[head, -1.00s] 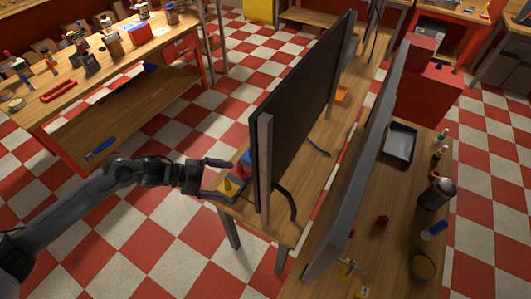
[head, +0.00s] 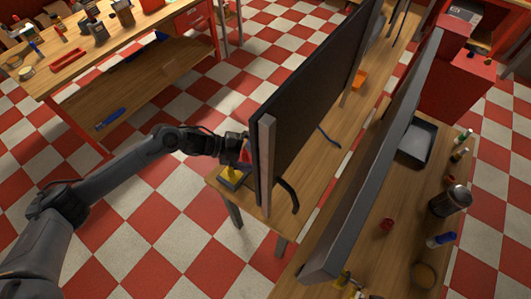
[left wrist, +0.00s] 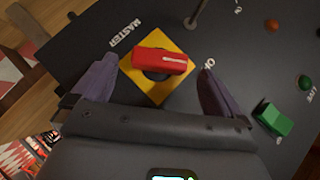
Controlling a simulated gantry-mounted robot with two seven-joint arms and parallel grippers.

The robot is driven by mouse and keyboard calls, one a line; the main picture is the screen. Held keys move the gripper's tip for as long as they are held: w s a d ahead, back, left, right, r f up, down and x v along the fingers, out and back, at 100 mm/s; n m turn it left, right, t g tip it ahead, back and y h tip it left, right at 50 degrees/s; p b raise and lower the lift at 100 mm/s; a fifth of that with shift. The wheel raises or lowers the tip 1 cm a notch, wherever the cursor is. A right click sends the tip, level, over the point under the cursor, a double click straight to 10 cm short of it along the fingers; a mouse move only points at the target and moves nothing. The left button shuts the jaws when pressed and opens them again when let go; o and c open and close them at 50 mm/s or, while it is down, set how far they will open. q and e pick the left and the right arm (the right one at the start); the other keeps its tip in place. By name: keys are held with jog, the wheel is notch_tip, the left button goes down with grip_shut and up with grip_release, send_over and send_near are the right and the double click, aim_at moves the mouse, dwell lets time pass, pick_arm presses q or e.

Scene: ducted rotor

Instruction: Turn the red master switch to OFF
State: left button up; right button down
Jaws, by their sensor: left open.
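The red master switch (left wrist: 160,61) is a bar-shaped handle on a yellow diamond plate (left wrist: 178,80) in the left wrist view. The word MASTER is printed on the dark panel (left wrist: 70,65) beside it, and another label by the plate's right corner is only partly legible. My left gripper (left wrist: 160,88) is open, one finger to each side of the handle. I see no clear contact with it. In the head view the left gripper (head: 240,152) is over the panel at the table's end, hiding most of the switch. My right gripper is not in view.
On the panel are a green switch (left wrist: 272,119), a green button (left wrist: 304,82) marked LIVE, an orange button (left wrist: 271,26) and a metal rod (left wrist: 194,16). A yellow part (head: 232,173) stands near the gripper. A tall dark board (head: 305,95) rises close to its right.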

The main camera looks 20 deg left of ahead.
pick_arm(q)
jog(key=shift+x, duration=1.9)
jog(key=c, duration=1)
jog(key=shift+n+g+y, duration=0.3)
jog(key=shift+n+g, duration=0.1)
jog(key=shift+g, duration=0.2)
jog(key=o, duration=1)
jog(key=shift+a, duration=0.1)
